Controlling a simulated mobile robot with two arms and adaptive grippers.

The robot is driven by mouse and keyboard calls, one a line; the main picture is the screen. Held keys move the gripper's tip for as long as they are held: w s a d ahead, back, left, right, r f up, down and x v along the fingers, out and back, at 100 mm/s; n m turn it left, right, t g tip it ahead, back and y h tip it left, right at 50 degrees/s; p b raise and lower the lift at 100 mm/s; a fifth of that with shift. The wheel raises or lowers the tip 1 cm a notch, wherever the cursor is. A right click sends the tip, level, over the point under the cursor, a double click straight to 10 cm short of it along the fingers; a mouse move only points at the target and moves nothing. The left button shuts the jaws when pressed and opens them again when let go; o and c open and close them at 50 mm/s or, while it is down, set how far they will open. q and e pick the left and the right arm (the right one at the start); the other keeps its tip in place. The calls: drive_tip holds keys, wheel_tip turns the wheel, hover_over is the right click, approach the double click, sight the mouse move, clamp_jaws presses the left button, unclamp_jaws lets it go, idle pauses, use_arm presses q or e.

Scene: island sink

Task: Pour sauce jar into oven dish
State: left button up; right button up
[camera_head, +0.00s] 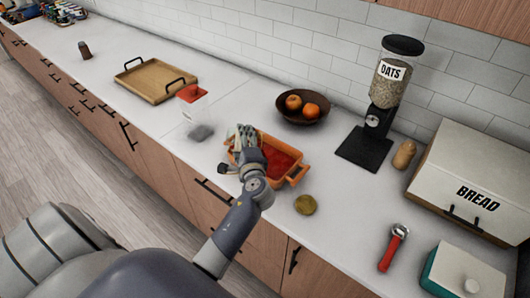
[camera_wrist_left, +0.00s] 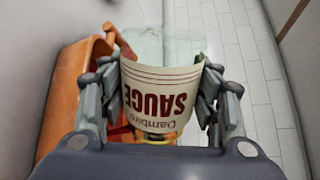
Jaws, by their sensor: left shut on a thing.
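My left gripper (camera_wrist_left: 163,108) is shut on the sauce jar (camera_wrist_left: 162,95), a clear glass jar with a cream label reading SAUCE. The label reads upside down in the left wrist view, and the glass end shows beyond it. In the head view the left gripper (camera_head: 243,140) is over the left part of the orange oven dish (camera_head: 297,176), and the hand hides most of the jar. Red contents show in the dish. The dish's orange wall (camera_wrist_left: 72,85) is also left of the jar in the left wrist view. My right gripper is not in view.
A round golden-brown item (camera_head: 305,204) lies right of the dish, near the counter edge. A bowl of orange fruit (camera_head: 303,118) and an oats dispenser (camera_head: 364,149) stand behind. A wooden tray (camera_head: 155,80) and a red-topped item (camera_head: 191,92) are to the left. Clear counter lies between.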

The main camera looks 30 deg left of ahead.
use_arm(q)
drive_tip(key=shift+w+d+r+m+p, duration=0.15)
drive_tip(key=shift+r+m+p, duration=0.15)
drive_tip(key=shift+p, duration=0.1)
idle(0.3)
drive_tip(key=shift+d+r+m, duration=0.1)
drive_tip(key=shift+m, duration=0.2)
